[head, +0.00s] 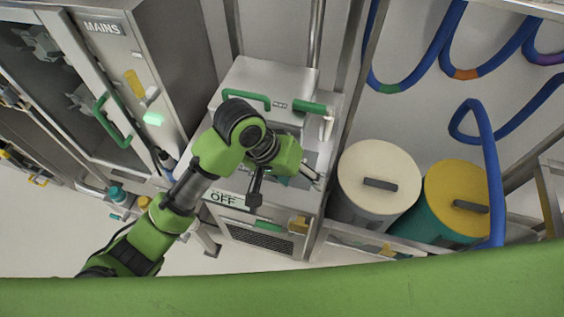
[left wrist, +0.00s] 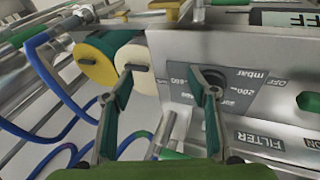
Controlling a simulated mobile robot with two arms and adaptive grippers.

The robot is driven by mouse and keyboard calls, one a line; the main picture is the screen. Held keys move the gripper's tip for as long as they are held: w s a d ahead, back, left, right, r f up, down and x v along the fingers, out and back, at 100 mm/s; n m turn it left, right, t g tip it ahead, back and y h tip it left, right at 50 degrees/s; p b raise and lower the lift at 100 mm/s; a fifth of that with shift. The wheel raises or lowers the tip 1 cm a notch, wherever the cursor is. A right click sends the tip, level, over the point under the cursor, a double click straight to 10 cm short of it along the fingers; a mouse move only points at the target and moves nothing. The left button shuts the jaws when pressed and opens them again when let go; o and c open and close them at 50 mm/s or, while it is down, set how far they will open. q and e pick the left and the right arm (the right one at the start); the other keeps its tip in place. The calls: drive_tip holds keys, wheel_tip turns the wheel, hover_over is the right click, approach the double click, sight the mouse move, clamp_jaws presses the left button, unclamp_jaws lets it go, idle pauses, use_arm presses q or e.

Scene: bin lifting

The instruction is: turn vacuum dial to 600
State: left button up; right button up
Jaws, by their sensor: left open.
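The dark vacuum dial (left wrist: 215,78) sits on a grey panel (left wrist: 172,55) in the left wrist view, partly hidden behind one of my fingers. Marks around it read "200", "mbar" and "OFF"; another number is too small to read surely, and the dial's pointer cannot be made out. My left gripper (left wrist: 160,76) is open and empty, with one finger in front of the dial and the other left of the panel. I cannot tell whether the finger touches the dial. In the head view my left gripper (head: 286,190) is over the machine's front, where the dial is hidden.
A display reading "OFF" (head: 223,198) is on the machine's front. A white-lidded bin (head: 378,165) and a yellow-lidded bin (head: 455,187) stand to the right, with blue hoses (head: 490,150) near them. A MAINS cabinet (head: 160,75) stands to the left.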

use_arm(q)
drive_tip(key=w+a+r+n+y, duration=0.25)
drive_tip(key=w+r+y, duration=0.25)
drive_tip(key=w+r, duration=0.3)
drive_tip(key=shift+g, duration=0.3)
drive_tip(key=f+p, duration=0.1)
drive_tip(key=f, duration=0.8)
drive_tip(key=f+p, duration=0.1)
drive_tip(key=f, duration=0.3)
drive_tip(key=shift+a+f+p, duration=0.15)
drive_tip(key=shift+a+p, duration=0.2)
drive_tip(key=shift+a, duration=0.05)
drive_tip(key=c, duration=1.1)
